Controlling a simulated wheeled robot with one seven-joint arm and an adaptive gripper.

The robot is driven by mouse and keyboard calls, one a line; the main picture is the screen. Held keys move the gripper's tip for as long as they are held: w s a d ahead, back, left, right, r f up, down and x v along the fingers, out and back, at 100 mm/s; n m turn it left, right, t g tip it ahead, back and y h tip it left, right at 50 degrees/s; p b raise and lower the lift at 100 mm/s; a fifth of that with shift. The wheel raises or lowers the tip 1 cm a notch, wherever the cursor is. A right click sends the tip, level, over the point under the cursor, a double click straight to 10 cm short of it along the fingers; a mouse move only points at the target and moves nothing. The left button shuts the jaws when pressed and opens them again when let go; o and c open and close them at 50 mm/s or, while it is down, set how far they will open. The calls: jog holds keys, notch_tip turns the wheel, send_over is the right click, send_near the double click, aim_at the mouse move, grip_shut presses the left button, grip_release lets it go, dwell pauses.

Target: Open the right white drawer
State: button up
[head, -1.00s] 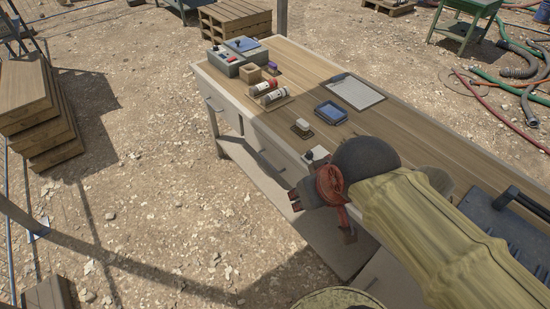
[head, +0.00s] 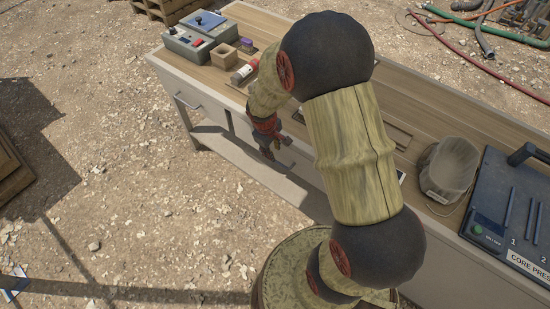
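The wooden-topped workbench (head: 420,90) has pale drawer fronts along its near side. A pale drawer front with a small handle (head: 192,104) shows at the left end and looks closed. Further right, the fronts are largely hidden behind my arm, so I cannot make out the right white drawer or its state. My gripper (head: 274,148) points down along the bench's front side, to the right of the left handle. Its fingers are small and dark, and I cannot tell whether they are apart or touch a handle.
A lower shelf (head: 235,155) runs beneath. Open gravel lies at the left.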

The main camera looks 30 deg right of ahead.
jog(key=f+b, duration=0.1)
jog(key=f, duration=0.1)
jog(key=f+b, duration=0.1)
jog(key=f, duration=0.1)
jog(key=d+f, duration=0.1)
jog(key=f, duration=0.2)
jog(key=shift+w+d+f+b, duration=0.1)
jog(key=shift+w+b, duration=0.1)
jog(key=shift+b, duration=0.2)
jog(key=shift+c, duration=0.6)
grip_shut()
